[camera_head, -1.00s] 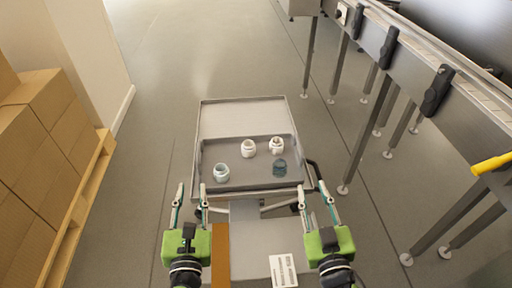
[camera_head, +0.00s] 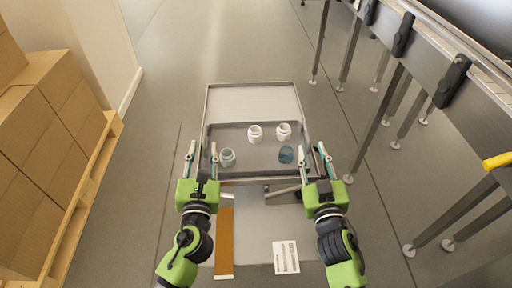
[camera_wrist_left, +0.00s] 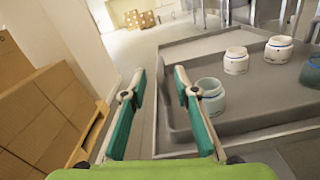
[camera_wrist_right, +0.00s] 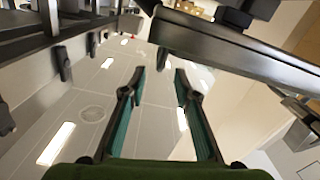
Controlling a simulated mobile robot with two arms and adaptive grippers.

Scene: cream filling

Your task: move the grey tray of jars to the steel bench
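The grey tray (camera_head: 258,163) sits on a low grey cart in front of me. It holds two white jars (camera_head: 255,133) (camera_head: 284,131), a pale blue-grey jar (camera_head: 227,157) and a dark teal jar (camera_head: 286,154). My left gripper (camera_head: 202,150) is open at the tray's left side, near its front corner. In the left wrist view the tray (camera_wrist_left: 255,113) has its left wall running between the open fingers (camera_wrist_left: 160,78). My right gripper (camera_head: 312,149) is open at the tray's right side. Contact cannot be told.
The grey cart (camera_head: 252,98) extends beyond the tray. A long steel structure on legs (camera_head: 425,75) runs along the right; I cannot tell if it is the bench. Cardboard boxes (camera_head: 40,150) on a wooden pallet (camera_head: 85,190) stand left. The floor ahead is clear.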

